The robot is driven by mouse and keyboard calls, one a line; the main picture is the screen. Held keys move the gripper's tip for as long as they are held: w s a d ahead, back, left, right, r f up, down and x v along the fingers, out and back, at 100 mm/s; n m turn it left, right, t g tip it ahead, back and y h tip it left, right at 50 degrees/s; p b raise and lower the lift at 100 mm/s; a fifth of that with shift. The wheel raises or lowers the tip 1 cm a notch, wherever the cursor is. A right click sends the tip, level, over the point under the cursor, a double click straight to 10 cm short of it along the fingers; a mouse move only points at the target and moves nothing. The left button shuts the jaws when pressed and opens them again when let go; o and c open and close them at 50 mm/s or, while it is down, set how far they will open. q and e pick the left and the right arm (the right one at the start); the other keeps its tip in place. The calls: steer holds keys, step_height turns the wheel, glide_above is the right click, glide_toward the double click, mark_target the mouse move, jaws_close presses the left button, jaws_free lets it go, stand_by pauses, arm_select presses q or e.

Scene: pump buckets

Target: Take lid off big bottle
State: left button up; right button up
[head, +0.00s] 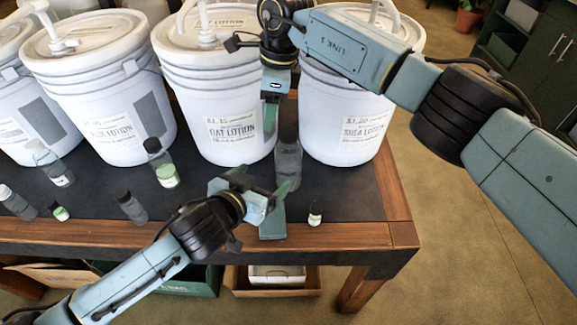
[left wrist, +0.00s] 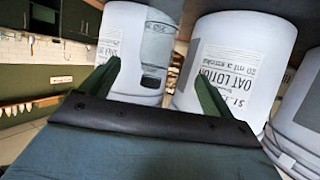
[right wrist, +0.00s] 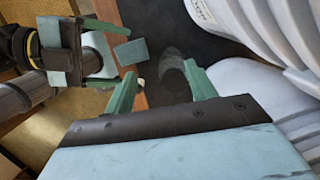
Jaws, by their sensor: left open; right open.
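The big bottle (head: 289,165) is clear grey with a tall dark lid (head: 289,122). It stands upright near the table's right front, before the oat lotion bucket, with the lid on. The left wrist view shows the bottle (left wrist: 157,45) upside down, its lid (left wrist: 151,82) between the finger lines. My left gripper (head: 262,181) is open and empty, low in front of the bottle. My right gripper (head: 271,112) is open above and left of the lid.
Large white pump buckets, including the oat lotion one (head: 225,125) and the shea lotion one (head: 345,135), stand close behind. A small bottle (head: 315,213) and a teal piece (head: 272,224) are near the front edge.

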mark_target(288, 156)
steer(key=d, duration=0.1)
steer(key=w+d+r+h, duration=0.1)
steer(key=d+h, duration=0.1)
steer(key=shift+w+d+r, duration=0.2)
steer(key=shift+d+r, duration=0.1)
steer(key=shift+r, duration=0.1)
steer(key=shift+d+r, duration=0.1)
steer(key=shift+d, duration=0.05)
arm_select(q)
steer(key=x, duration=1.3)
steer(key=shift+w+d+r, duration=0.1)
steer(key=shift+w+d, duration=0.25)
steer(key=shift+c, duration=0.5)
